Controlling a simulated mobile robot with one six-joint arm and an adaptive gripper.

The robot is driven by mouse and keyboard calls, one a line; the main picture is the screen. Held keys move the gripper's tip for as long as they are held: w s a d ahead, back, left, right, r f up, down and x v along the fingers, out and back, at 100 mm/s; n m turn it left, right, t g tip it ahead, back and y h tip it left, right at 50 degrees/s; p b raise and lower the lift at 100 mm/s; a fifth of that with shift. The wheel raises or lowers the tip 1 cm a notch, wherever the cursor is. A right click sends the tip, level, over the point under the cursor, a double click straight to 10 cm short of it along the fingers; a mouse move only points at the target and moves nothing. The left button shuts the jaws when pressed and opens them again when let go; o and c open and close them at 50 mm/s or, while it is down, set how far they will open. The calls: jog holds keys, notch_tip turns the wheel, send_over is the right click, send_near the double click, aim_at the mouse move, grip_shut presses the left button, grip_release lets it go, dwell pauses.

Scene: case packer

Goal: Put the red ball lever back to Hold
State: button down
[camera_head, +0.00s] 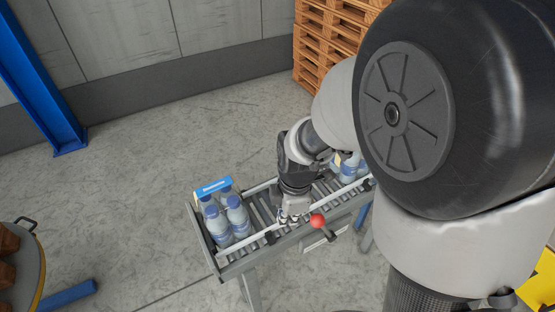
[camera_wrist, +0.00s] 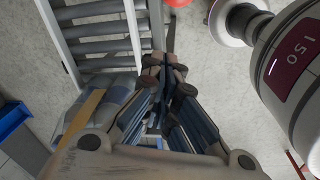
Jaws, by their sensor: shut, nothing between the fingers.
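The red ball lever (camera_head: 317,221) is at the near side of the roller conveyor, its dark rod running down and to the right from the ball. My gripper (camera_head: 293,217) is shut and empty, just left of the red ball and over the conveyor's near rail. In the wrist view my gripper (camera_wrist: 164,62) points toward the top, with its fingers together. The red ball (camera_wrist: 178,3) shows only in part at the top edge there, beyond the fingertips and slightly right. I cannot tell whether the fingers touch the lever. Any Hold marking is not readable.
The roller conveyor (camera_head: 262,208) carries several blue-capped bottles (camera_head: 237,215) at its left end and more bottles (camera_head: 349,166) at its right. Wooden pallets (camera_head: 312,45) are stacked behind. A blue post (camera_head: 40,85) stands at left. Open floor lies behind the conveyor.

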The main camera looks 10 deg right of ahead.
jog(key=d+f, duration=0.1)
jog(key=d, duration=0.1)
jog(key=d+f, duration=0.1)
jog(key=f, duration=0.1)
jog(key=shift+w+d+f, duration=0.2)
jog(key=shift+d+f, duration=0.05)
jog(key=shift+d, duration=0.1)
jog(key=shift+d, duration=0.1)
